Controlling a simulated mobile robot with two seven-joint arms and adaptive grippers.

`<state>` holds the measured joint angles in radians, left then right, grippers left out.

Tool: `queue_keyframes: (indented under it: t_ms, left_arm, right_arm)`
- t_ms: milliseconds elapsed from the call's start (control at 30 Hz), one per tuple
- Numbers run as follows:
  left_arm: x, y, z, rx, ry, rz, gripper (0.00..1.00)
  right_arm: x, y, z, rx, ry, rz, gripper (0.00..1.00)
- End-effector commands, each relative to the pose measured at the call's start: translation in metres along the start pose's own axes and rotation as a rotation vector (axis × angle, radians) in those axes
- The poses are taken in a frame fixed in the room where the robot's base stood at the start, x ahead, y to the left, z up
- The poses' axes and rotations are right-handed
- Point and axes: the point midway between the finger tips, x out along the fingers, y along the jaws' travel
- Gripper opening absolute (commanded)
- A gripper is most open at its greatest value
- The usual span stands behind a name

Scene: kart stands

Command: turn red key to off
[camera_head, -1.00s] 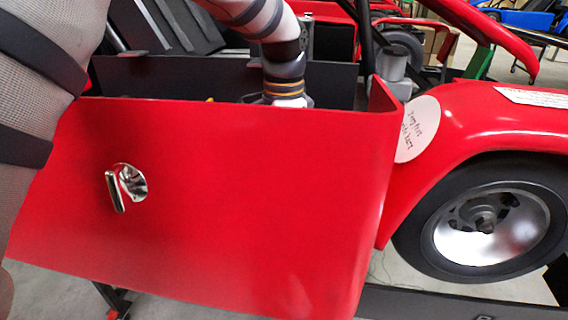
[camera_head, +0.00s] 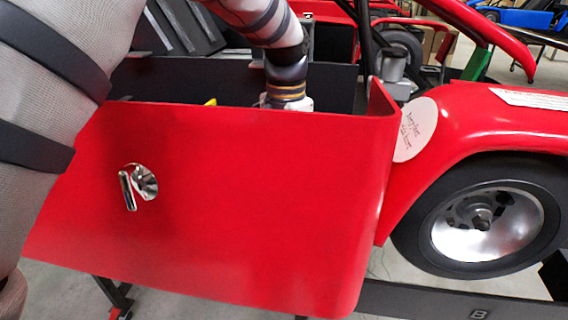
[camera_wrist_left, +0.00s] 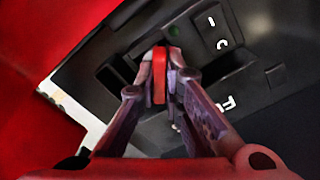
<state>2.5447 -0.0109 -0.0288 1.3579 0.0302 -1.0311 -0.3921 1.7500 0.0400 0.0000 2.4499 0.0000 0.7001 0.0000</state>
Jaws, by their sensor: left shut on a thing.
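The red key (camera_wrist_left: 159,76) is a narrow red upright piece in the left wrist view, between the fingertips of my left gripper (camera_wrist_left: 160,80). The gripper is shut on it. Behind it is a black panel (camera_wrist_left: 245,85) with white markings and a small green spot. What the key points at cannot be read clearly. In the head view my left arm reaches over the red door-like panel (camera_head: 250,200), and its gripper and the key are hidden behind that panel. My right gripper is in neither view.
The red panel bears a chrome handle (camera_head: 138,187). A red fender with a round paper label (camera_head: 415,128) and a black wheel (camera_head: 480,215) stand on the right. Grey floor shows at the lower left.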

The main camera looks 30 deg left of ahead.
Motion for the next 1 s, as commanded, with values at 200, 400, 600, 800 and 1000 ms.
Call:
queue_keyframes:
  t_ms: [200,400,600,800,1000]
  left_arm:
    - [0.001,0.0,0.0,-0.074,-0.001,0.001,0.32]
    - [0.001,0.0,0.0,-0.072,-0.001,0.001,0.32]
    - [-0.014,-0.001,-0.001,-0.071,0.004,-0.001,0.32]
    - [-0.068,-0.001,-0.001,-0.071,0.006,-0.002,0.32]
    - [-0.108,-0.001,-0.001,-0.072,0.002,0.0,0.32]
  right_arm:
    - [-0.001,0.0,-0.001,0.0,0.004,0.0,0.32]
    - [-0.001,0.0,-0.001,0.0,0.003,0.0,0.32]
    - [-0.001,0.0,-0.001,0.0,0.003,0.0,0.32]
    - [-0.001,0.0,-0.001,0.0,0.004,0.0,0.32]
    - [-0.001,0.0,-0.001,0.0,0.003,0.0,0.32]
